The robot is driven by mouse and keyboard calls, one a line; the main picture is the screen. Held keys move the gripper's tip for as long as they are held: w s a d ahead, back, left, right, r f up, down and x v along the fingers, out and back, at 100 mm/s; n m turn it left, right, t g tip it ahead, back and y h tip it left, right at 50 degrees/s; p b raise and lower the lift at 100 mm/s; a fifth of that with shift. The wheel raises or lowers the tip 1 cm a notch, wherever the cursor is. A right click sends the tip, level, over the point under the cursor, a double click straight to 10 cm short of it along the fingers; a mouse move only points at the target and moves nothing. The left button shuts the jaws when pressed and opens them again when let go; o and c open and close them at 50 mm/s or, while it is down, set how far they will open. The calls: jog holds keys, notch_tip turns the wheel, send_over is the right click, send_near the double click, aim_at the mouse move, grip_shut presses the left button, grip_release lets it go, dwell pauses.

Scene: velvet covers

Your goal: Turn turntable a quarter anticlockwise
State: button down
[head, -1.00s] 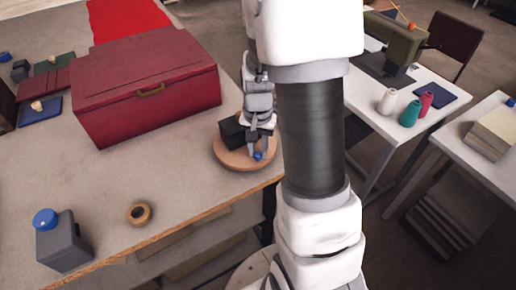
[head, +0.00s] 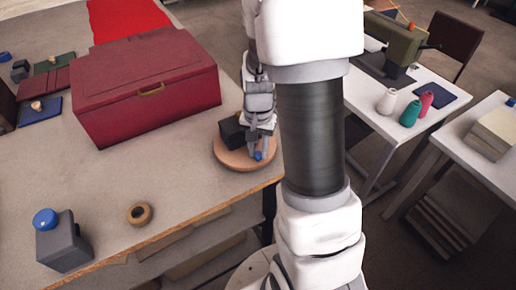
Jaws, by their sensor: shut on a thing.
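The turntable (head: 229,157) is a round wooden disc on the table near its right edge. A dark block (head: 231,132) sits on its far left part. A small blue knob (head: 258,156) stands near the disc's front right rim. My gripper (head: 257,150) points down over the disc, with its fingers at the blue knob and shut on it. The fingers and my arm hide part of the disc's right side.
A large red box (head: 145,85) stands behind and left of the turntable. A tape roll (head: 139,214) and a grey box with a blue knob (head: 62,241) are at the front left. The table between them is clear. A white sewing table (head: 400,110) is to the right.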

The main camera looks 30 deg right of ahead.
jog(key=shift+d, duration=0.1)
dwell(0.3)
jog(key=shift+w+d+n+b, duration=0.25)
jog(key=shift+d+n+b, duration=0.6)
jog(key=shift+n, duration=0.75)
jog(key=shift+w+d+n, duration=0.3)
jog(key=shift+d+n, duration=0.55)
jog(key=shift+n, duration=0.35)
jog(key=shift+w+d+n+b, duration=0.15)
jog(key=shift+w+d+n, duration=0.15)
jog(key=shift+n, duration=0.3)
jog(key=shift+w+d+n+b, duration=0.2)
jog(key=shift+d+n, duration=0.15)
jog(key=shift+n, duration=0.25)
jog(key=shift+w+d+n, duration=0.35)
jog(key=shift+w+n, duration=0.05)
jog(key=shift+n, duration=0.45)
jog(key=shift+w+d+n, duration=0.3)
jog(key=shift+w+n, duration=0.1)
jog(key=shift+n, duration=0.45)
jog(key=shift+w+d+n+p, duration=0.25)
jog(key=shift+w+n, duration=0.3)
jog(key=shift+n, duration=0.3)
jog(key=shift+w+d+n+p, duration=0.1)
jog(key=shift+w+d+n, duration=0.1)
jog(key=shift+w+n, duration=0.5)
jog(key=shift+w+d+n+p, duration=0.1)
jog(key=shift+w+n+p, duration=0.45)
jog(key=shift+n, duration=1)
jog(key=shift+w, duration=0.3)
